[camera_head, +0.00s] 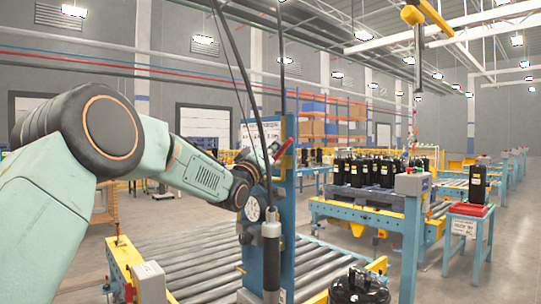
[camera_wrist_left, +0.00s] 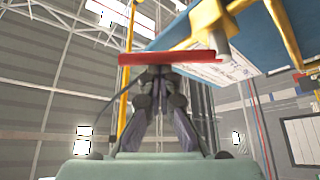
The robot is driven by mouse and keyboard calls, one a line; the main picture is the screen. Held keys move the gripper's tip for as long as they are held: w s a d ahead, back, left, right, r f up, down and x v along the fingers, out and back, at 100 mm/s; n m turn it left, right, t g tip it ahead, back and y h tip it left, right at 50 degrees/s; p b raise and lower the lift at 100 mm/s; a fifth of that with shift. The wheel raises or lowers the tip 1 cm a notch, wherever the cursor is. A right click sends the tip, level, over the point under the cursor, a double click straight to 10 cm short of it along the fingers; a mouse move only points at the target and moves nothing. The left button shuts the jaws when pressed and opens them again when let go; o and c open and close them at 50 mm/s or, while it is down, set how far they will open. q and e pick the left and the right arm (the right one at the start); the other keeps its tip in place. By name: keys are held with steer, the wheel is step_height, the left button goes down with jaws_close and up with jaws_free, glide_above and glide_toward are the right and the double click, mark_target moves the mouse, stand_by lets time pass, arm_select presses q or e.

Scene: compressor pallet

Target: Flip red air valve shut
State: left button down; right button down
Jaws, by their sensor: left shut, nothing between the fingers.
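The red valve handle (camera_head: 284,149) sits on the upper part of a blue post (camera_head: 287,205), tilted in the head view. In the left wrist view the red handle (camera_wrist_left: 167,57) lies crosswise just past my fingertips, beside a yellow pipe fitting (camera_wrist_left: 208,20). My left gripper (camera_head: 271,157) is at the post, just left of the handle. Its fingers (camera_wrist_left: 158,74) are shut with nothing between them, close to the handle's underside in that view. I cannot tell whether they touch it. My right gripper is not in view.
A round gauge (camera_head: 252,209) is on the post below my gripper. A dark hose and grey cylinder (camera_head: 271,245) hang in front of the post. A roller conveyor (camera_head: 205,262) lies below. A black compressor (camera_head: 359,287) is at the bottom; several black units (camera_head: 365,171) stand further right.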

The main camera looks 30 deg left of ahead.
mark_target(280, 163)
arm_select(q)
steer(key=m+h, duration=0.1)
steer(key=m, duration=0.1)
steer(key=f+m+h+b, duration=0.1)
steer(key=m, duration=0.1)
steer(key=d+f+m+h+b, duration=0.1)
steer(key=shift+s+m+t, duration=0.2)
steer(key=shift+m+t, duration=0.1)
steer(key=shift+m, duration=0.1)
steer(key=m+h, duration=0.1)
steer(key=f+m+h, duration=0.1)
steer(key=m, duration=0.1)
steer(key=f+m+h, duration=0.1)
steer(key=m+h, duration=0.1)
steer(key=shift+s+d+g+b, duration=0.15)
steer(key=shift+d+g+b, duration=0.15)
steer(key=shift+d+g, duration=0.1)
